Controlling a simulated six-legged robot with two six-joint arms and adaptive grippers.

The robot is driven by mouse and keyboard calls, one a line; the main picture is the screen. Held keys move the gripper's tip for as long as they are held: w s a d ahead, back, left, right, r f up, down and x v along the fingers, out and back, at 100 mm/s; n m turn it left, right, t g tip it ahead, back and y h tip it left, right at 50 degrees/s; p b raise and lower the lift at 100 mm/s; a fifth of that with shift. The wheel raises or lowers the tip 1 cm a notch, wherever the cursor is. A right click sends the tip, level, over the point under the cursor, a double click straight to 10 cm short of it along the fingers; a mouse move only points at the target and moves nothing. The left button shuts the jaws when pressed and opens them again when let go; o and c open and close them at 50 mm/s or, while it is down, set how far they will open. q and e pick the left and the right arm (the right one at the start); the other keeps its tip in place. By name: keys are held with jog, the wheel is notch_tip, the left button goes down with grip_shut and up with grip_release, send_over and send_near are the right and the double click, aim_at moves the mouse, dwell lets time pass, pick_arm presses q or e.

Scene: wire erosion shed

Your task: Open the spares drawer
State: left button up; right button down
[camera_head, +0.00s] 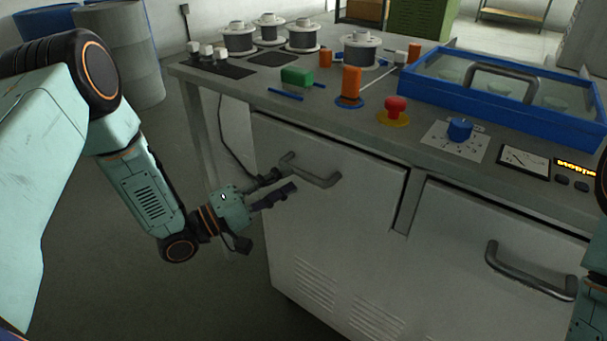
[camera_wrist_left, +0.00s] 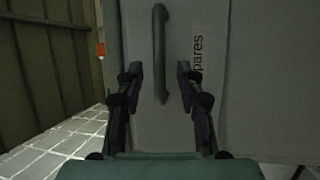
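The spares drawer (camera_head: 345,225) is the left grey front of the bench and looks shut. Its grey bar handle (camera_head: 318,178) is near the top of that front. In the left wrist view the handle (camera_wrist_left: 160,55) stands upright in the picture, beside a pale label (camera_wrist_left: 196,55) reading "spares". My left gripper (camera_head: 285,182) is open in front of the drawer, at the left end of the handle. In the left wrist view the handle's lower end lies between the spread fingertips (camera_wrist_left: 160,72), with no visible finger contact. My right gripper is not in view.
A second front with its own handle (camera_head: 528,278) is to the right. The bench top (camera_head: 245,85) carries wire spools (camera_head: 303,36), a red button (camera_head: 395,107), a blue knob (camera_head: 459,129) and a blue-framed clear lid (camera_head: 500,112). Floor left of the bench is clear near the drawer.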

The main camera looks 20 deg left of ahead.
aim_at(298, 175)
pick_arm(q)
jog(key=b+x, duration=0.1)
jog(key=x, duration=0.3)
jog(key=shift+d+r, duration=0.1)
jog(key=shift+d, duration=0.1)
jog(key=shift+w+d, duration=0.15)
jog(key=shift+w, duration=0.2)
jog(key=shift+s, duration=0.15)
jog(key=shift+c, duration=1.1)
grip_shut()
